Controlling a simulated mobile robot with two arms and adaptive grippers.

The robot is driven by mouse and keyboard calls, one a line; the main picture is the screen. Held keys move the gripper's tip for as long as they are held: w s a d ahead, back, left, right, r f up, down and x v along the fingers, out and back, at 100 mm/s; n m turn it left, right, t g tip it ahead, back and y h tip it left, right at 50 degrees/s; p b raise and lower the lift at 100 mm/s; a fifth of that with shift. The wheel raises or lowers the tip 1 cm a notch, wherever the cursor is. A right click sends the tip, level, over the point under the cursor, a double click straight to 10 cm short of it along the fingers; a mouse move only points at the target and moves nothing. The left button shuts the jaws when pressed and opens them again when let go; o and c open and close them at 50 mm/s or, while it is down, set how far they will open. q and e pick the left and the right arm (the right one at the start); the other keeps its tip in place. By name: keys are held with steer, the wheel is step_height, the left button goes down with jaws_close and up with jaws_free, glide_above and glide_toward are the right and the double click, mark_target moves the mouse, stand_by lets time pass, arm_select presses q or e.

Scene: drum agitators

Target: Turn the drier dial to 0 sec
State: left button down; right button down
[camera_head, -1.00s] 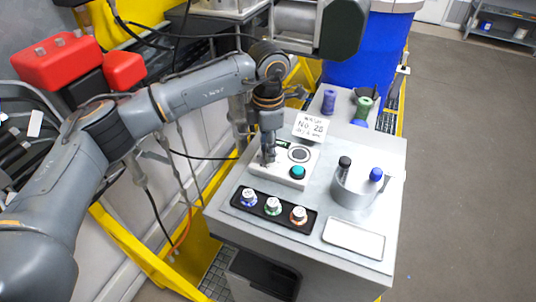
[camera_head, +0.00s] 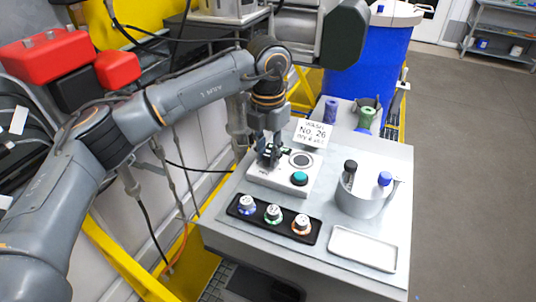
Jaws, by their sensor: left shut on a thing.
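The drier is a white box (camera_head: 283,186) on the grey worktop, with a round dark-ringed spot (camera_head: 301,160) and a teal button (camera_head: 299,178) on top. My left gripper (camera_head: 268,160) comes down from above onto the left rear part of the box. It is shut at the place of the dial. The fingers hide the dial, so its pointer and marks cannot be read. My right gripper is not in view.
A black tray (camera_head: 262,222) with several labelled vials stands in front of the drier. A metal cup (camera_head: 361,198) with two capped items and a white tray (camera_head: 361,248) are to the right. A sign (camera_head: 312,133) stands behind. A blue drum (camera_head: 370,65) is farther back.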

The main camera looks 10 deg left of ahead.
mark_target(268, 156)
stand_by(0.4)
arm_select(q)
steer(key=c, duration=1.1)
jaws_free()
steer(key=shift+r, duration=0.1)
step_height(268, 156, up, 12)
